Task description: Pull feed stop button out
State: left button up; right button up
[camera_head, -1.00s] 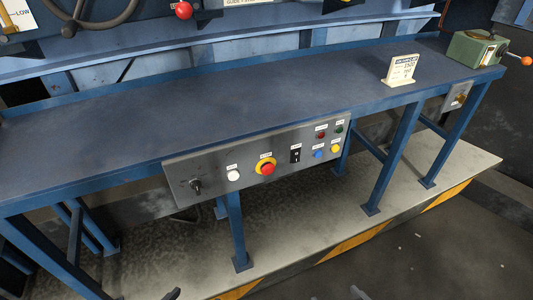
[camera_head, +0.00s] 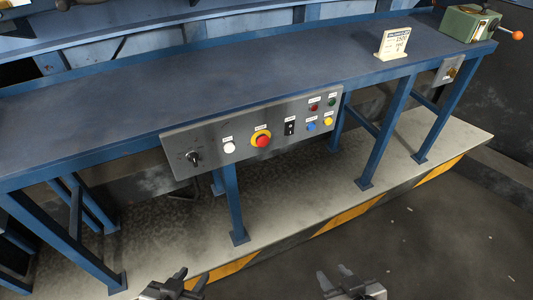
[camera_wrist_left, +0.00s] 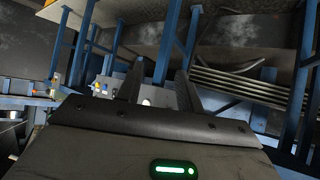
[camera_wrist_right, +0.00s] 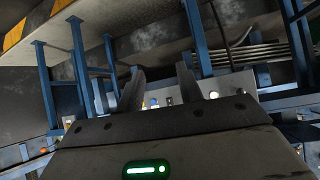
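A grey control panel (camera_head: 200,149) hangs on the front edge of the blue bench. It carries a red mushroom button (camera_head: 263,141) on a yellow ring, a white button (camera_head: 230,148), a black selector knob (camera_head: 194,158), a black switch (camera_head: 290,128), and small red, green, blue and yellow buttons. The labels are too small to read, so I cannot confirm which one is feed stop. My left gripper (camera_head: 190,277) and right gripper (camera_head: 334,277) are at the bottom of the head view, apart from the panel. Both are open and empty; the wrist views show gaps between their fingers.
Blue legs stand under the panel on a pale platform with a yellow-black striped edge (camera_head: 340,222). The dark floor in front is free.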

aim_at(262, 141)
jog(key=z, duration=1.3)
jog(key=k, duration=0.15)
jog(key=u, duration=2)
jog(key=i, duration=0.4)
jog(key=z, duration=0.45)
